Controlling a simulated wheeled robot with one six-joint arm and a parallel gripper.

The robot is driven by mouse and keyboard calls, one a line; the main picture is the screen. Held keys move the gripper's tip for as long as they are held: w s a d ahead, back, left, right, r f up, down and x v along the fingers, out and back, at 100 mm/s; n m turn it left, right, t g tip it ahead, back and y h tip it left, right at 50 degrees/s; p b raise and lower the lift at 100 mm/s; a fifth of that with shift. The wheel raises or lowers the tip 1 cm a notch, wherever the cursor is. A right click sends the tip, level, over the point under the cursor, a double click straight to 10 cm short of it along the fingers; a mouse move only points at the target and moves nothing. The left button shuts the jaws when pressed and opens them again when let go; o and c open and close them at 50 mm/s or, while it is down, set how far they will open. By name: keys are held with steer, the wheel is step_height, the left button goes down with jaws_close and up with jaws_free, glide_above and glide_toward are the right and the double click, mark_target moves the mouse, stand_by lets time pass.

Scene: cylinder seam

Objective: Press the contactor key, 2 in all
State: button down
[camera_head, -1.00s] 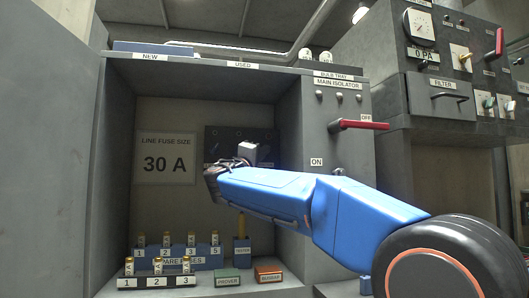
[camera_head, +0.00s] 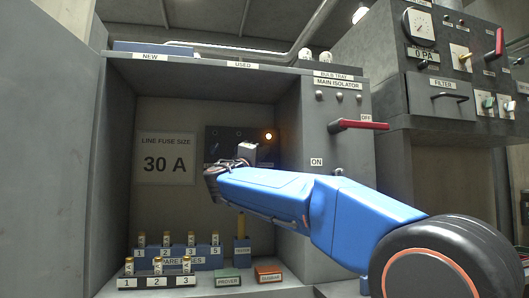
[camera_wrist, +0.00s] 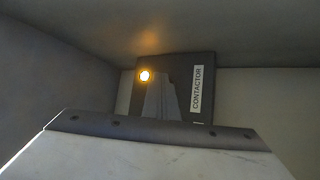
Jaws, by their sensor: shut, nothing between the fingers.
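The dark contactor panel (camera_head: 216,134) is on the back wall of the grey cabinet, partly covered by my arm. An amber lamp (camera_head: 268,136) on it is lit, and it also glows in the wrist view (camera_wrist: 145,75). The wrist view shows the CONTACTOR label (camera_wrist: 196,88) upright on the panel's right side. My gripper (camera_wrist: 163,88) is shut and empty, its grey fingers pointing at the panel just right of the lamp. The contactor key is hidden behind the fingers, so I cannot see whether they touch it.
The cabinet's right wall carries the red-handled main isolator (camera_head: 358,125), close above my arm. Below stand the spare fuses rack (camera_head: 205,262), a green prover box (camera_head: 228,278) and an orange busbar box (camera_head: 269,274). A 30 A sign (camera_head: 166,158) is on the back wall, left.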

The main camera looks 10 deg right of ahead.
steer(key=shift+s, duration=0.8)
steer(key=shift+s, duration=0.1)
steer(key=s, duration=0.4)
steer(key=shift+s, duration=0.4)
stand_by(2.3)
steer(key=s+n, duration=0.1)
steer(key=n, duration=0.5)
steer(key=s+n, duration=0.1)
steer(key=n, duration=0.6)
steer(key=s+n+t, duration=0.1)
steer(key=n, duration=0.5)
steer(key=shift+s+f, duration=0.1)
steer(key=shift+s, duration=0.3)
